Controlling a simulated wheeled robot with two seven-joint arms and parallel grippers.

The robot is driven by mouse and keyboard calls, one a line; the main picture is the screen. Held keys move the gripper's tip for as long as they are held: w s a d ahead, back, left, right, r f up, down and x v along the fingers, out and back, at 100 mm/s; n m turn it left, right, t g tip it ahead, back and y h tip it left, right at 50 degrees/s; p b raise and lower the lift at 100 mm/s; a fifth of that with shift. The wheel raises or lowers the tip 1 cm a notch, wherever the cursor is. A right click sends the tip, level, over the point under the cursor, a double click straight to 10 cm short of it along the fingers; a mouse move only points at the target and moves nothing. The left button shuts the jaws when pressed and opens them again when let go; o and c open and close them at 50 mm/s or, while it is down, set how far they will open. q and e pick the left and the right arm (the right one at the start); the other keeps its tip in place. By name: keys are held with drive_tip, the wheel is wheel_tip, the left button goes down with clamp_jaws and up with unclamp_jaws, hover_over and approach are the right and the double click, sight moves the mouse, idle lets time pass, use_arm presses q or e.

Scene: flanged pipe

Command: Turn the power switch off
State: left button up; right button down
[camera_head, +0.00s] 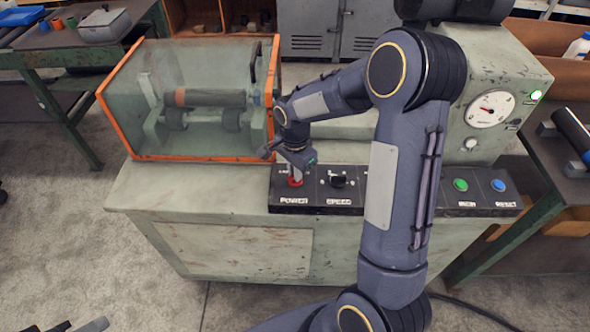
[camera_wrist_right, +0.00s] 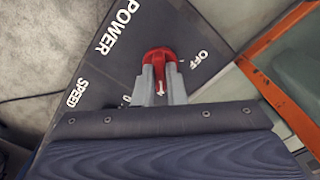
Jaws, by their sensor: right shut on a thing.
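The power switch is a red rotary knob (camera_head: 295,181) at the left end of the dark control panel (camera_head: 388,203), above the label POWER. My right gripper (camera_head: 296,172) comes down on it from above and is shut on it. In the right wrist view the two grey fingers of the gripper (camera_wrist_right: 163,88) sit on either side of the red knob (camera_wrist_right: 159,55). The label OFF (camera_wrist_right: 199,59) is to the right of the knob. The fingers hide part of the knob, so its exact setting is unclear. Parts that look like my left gripper (camera_head: 80,326) are cut off at the bottom left.
A black SPEED knob (camera_head: 338,181) is right of the power switch, with a green button (camera_head: 461,185) and a blue button (camera_head: 497,185) farther right. An orange-framed clear guard (camera_head: 190,100) stands close on the left. A dial gauge (camera_head: 489,109) and lit green lamp (camera_head: 536,95) are behind.

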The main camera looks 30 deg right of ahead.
drive_tip(key=shift+n, duration=0.4)
drive_tip(key=n+b, duration=0.1)
drive_tip(key=n, duration=0.2)
drive_tip(key=shift+n, duration=0.4)
drive_tip(key=n, duration=0.9)
drive_tip(key=shift+b, duration=0.3)
drive_tip(key=n, duration=0.4)
drive_tip(key=shift+n, duration=0.4)
drive_tip(key=c, duration=1.5)
unclamp_jaws()
drive_tip(key=shift+r, duration=0.1)
